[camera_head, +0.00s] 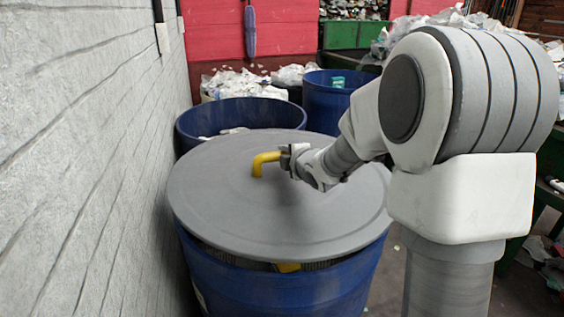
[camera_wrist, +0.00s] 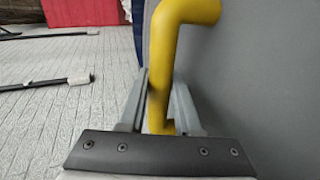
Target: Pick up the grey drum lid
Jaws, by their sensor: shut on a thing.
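The grey drum lid (camera_head: 290,222) is a wide round disc with a yellow handle (camera_head: 262,160) standing on it. It is over the open top of a blue drum (camera_head: 285,292), with a gap showing under its front edge, where something yellow is visible. My gripper (camera_head: 288,160) is shut on the yellow handle. In the wrist view, the two grey fingers (camera_wrist: 158,110) are on either side of the handle (camera_wrist: 175,40), and the lid's grey surface (camera_wrist: 265,80) fills the right side. The far rim of the drum is hidden by the lid.
A grey plank wall (camera_head: 85,160) runs close along the left. Two more blue drums (camera_head: 240,112) (camera_head: 335,98) stand behind. White rubbish piles (camera_head: 240,82) lie at the back before a red wall (camera_head: 290,28). Some floor shows to the right of the lidded drum.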

